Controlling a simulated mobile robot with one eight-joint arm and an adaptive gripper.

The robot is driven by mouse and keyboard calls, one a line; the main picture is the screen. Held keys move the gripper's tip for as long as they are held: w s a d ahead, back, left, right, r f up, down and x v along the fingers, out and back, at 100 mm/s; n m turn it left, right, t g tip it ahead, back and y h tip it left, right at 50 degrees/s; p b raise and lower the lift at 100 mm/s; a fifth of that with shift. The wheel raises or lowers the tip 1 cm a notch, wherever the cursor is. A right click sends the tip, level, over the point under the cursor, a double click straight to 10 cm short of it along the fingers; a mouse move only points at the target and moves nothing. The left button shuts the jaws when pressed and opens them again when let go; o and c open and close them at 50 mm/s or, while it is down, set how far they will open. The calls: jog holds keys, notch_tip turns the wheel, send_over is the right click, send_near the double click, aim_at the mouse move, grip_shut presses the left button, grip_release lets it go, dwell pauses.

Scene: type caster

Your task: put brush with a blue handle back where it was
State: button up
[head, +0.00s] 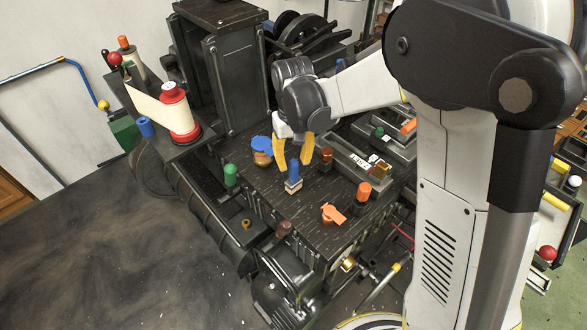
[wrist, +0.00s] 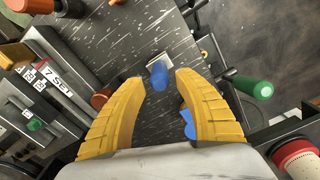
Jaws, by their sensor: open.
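The brush with a blue handle (head: 293,175) stands upright on the dark, white-flecked machine top (head: 303,224), its pale bristle end down. The wrist view shows its blue handle (wrist: 159,76) end-on, just beyond the gap between my fingertips. My gripper (head: 293,160) has two yellow fingers, spread open and empty, above and slightly behind the brush in the head view. In the wrist view my gripper (wrist: 160,82) points down at the machine top, with no visible contact with the brush.
A green knob (head: 230,175), a brown knob (head: 326,156), an orange-capped post (head: 364,192) and an orange piece (head: 333,213) surround the brush.

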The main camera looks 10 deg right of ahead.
notch_tip(320, 180, up, 6)
jog(key=shift+f+p, duration=0.2)
jog(key=shift+p, duration=0.3)
jog(key=shift+r, duration=0.15)
jog(key=s+d+r+m+t, duration=0.1)
jog(key=s+d+r+t, duration=0.2)
jog(key=s, duration=0.6)
jog(key=s+d+r+m+t, duration=0.1)
jog(key=s+d+r+t, duration=0.3)
jog(key=s+d+r, duration=0.2)
jog(key=s+d, duration=0.2)
jog(key=s, duration=0.1)
jog(key=shift+r, duration=0.15)
jog(key=shift+w, duration=0.1)
dwell(0.5)
